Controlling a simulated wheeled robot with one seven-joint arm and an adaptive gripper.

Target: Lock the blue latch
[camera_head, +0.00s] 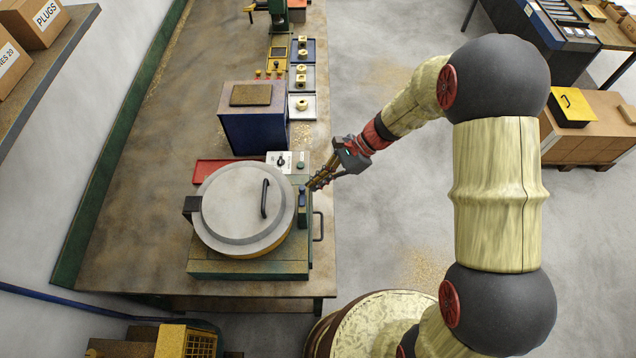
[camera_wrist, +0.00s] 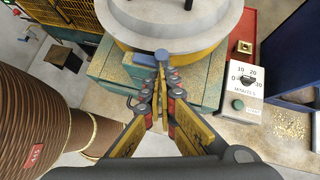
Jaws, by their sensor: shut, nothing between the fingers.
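The blue latch (camera_head: 303,197) stands upright at the right side of a round drum machine (camera_head: 248,269) with a grey lid (camera_head: 230,205). The lid lies flat over the drum. In the wrist view the blue top of the latch (camera_wrist: 162,55) shows just beyond my fingertips, near the drum's yellow rim. My gripper (camera_head: 314,186) is shut and empty, reaching in from the right. In the wrist view its fingers (camera_wrist: 160,84) are right by the latch. I cannot tell whether they touch it. The lower part of the latch is partly hidden by the fingers.
A timer dial panel (camera_head: 279,160) with a green button stands behind the latch. A dark blue box (camera_head: 252,128) and several small trays (camera_head: 302,80) line the bench (camera_head: 170,120). A handle (camera_head: 318,226) sticks out at the machine's right. The floor right of the bench is open.

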